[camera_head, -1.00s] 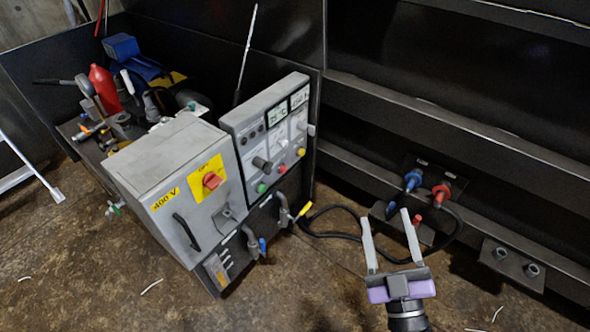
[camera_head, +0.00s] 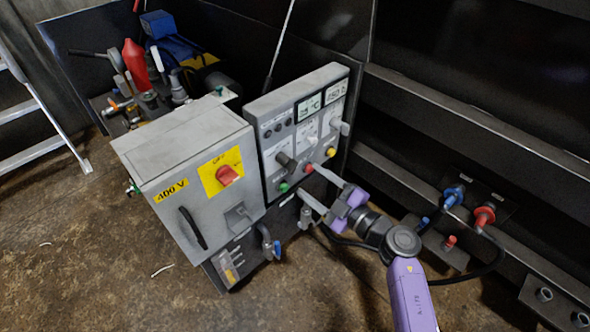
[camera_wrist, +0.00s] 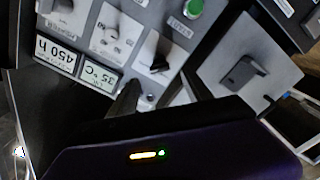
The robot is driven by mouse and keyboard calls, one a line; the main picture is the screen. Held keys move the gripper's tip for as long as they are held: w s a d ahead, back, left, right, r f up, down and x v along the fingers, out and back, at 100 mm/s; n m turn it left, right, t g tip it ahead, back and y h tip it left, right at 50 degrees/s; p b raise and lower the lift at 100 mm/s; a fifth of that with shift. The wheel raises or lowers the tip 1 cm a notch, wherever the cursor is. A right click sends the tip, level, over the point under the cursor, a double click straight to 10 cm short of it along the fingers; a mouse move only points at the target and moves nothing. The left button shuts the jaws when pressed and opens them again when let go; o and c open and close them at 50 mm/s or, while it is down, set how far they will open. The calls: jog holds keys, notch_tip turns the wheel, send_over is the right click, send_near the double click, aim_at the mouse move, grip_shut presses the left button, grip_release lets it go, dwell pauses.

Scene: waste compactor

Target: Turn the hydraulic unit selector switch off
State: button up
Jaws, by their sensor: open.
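A dark selector knob (camera_head: 286,160) sticks out of the grey control panel (camera_head: 300,84), above a green button (camera_head: 283,187). In the wrist view, upside down, the knob (camera_wrist: 155,45) sits on a white label, with the green button (camera_wrist: 192,8) near the top edge. Which label text belongs to the knob is too small to read. My gripper (camera_head: 309,180) is open and empty, its two light fingers pointing left at the lower right of the panel. It is to the right of the knob and appears apart from it.
Red (camera_head: 306,168) and yellow (camera_head: 331,152) buttons are close to my fingers. Hose couplings (camera_head: 454,196) are at right; the floor in front is open.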

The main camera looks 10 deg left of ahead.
aim_at(296, 169)
jog(key=shift+b+x, duration=1)
jog(key=shift+x, duration=2.15)
grip_shut()
